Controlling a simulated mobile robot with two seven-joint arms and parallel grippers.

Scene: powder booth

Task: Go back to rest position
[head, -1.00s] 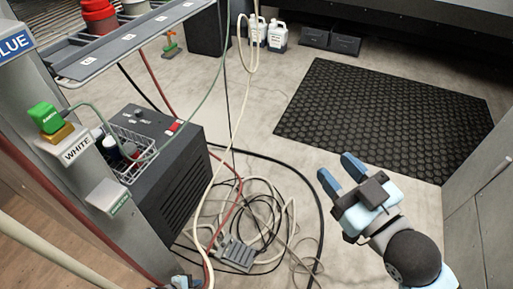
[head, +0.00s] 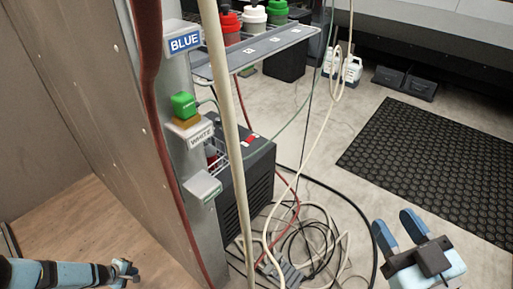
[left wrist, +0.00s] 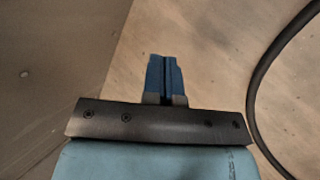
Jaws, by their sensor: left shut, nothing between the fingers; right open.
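My left gripper (head: 127,271) is at the lower left of the head view, low over the wooden floor. It is shut and empty. In the left wrist view its blue fingers (left wrist: 165,78) are pressed together over bare wood-coloured floor. My right gripper (head: 400,232) is at the lower right of the head view, above the concrete floor. Its two blue fingers are apart with nothing between them.
A grey post with BLUE (head: 184,42) and WHITE (head: 200,136) labels and a green block (head: 184,105) stands between my grippers. A pale pole or hose (head: 226,130) crosses in front. A dark box (head: 249,190) and tangled cables (head: 305,240) lie beyond. A black mat (head: 430,165) is at right.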

